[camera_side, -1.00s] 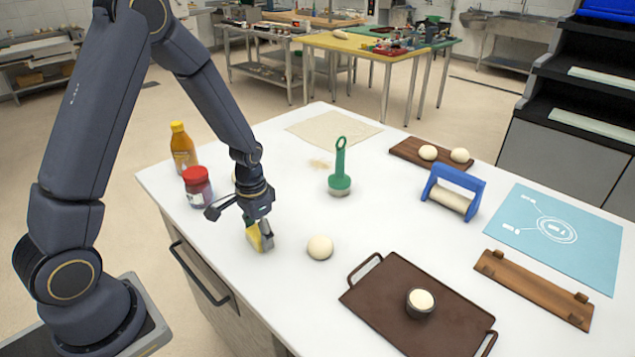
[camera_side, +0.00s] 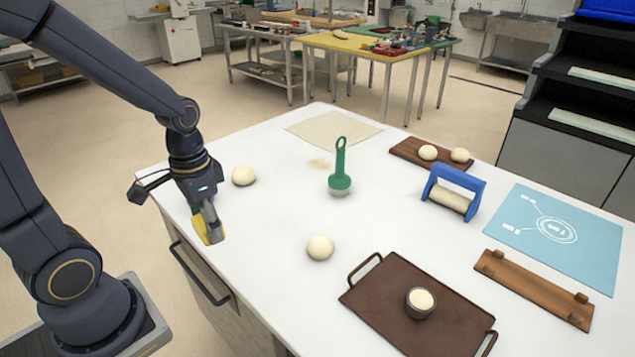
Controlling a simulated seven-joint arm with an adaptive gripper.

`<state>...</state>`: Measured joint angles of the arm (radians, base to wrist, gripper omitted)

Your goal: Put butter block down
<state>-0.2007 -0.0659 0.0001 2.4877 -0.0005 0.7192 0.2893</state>
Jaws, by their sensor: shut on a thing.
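The butter block (camera_side: 201,232) is a small yellow piece at the left edge of the white table (camera_side: 265,220). My gripper (camera_side: 209,222) points down and is shut on the butter block, with a finger covering part of it. The block looks tilted. I cannot tell whether it touches the table top or hangs just above it.
Dough balls lie at the front (camera_side: 320,248) and behind my gripper (camera_side: 243,175). A green-handled tool (camera_side: 340,170) stands mid-table. A blue-framed roller (camera_side: 453,193) stands farther right. The table between is clear.

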